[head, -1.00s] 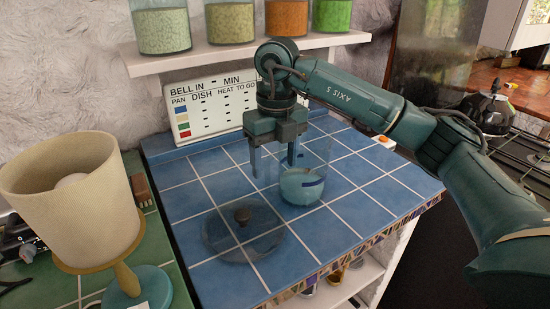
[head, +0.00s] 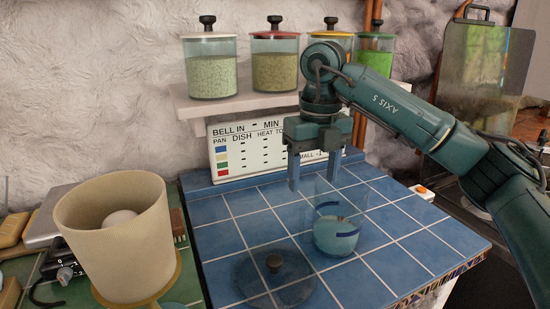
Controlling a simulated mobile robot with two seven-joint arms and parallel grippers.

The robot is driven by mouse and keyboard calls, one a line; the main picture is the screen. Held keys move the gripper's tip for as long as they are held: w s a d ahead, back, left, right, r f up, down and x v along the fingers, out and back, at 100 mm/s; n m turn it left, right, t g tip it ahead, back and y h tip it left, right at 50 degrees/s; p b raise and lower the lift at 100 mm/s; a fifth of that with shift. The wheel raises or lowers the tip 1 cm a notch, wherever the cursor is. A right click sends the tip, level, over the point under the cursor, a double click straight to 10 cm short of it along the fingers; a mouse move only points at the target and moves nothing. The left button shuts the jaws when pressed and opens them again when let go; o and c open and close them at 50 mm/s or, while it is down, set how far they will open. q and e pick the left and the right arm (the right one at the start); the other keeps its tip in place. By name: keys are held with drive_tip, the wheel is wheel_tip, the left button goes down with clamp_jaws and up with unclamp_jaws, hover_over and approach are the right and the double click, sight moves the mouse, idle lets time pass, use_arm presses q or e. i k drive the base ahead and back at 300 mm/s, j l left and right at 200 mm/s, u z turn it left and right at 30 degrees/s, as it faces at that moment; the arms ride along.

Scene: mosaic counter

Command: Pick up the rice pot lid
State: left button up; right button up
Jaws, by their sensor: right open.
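A round, see-through lid with a dark knob, which I take for the rice pot lid (head: 306,291), lies flat on the blue tiled counter (head: 235,206), near its front. A clear glass pot (head: 337,232) without a lid stands behind and to the right of it, with pale and blue contents low inside. My right gripper (head: 313,183) is open, pointing down with nothing between its fingers. It is behind the lid, up and to the left of the pot. Its right finger overlaps the pot's rim in the picture; I cannot tell whether they touch. My left gripper is out of view.
A cream lampshade (head: 117,235) stands at the left front. Behind the counter are a lettered board (head: 245,147) and a white shelf (head: 225,104) with several lidded jars. Tiles left of the gripper are clear.

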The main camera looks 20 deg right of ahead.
sight(268, 276)
drive_tip(key=k, duration=1.5)
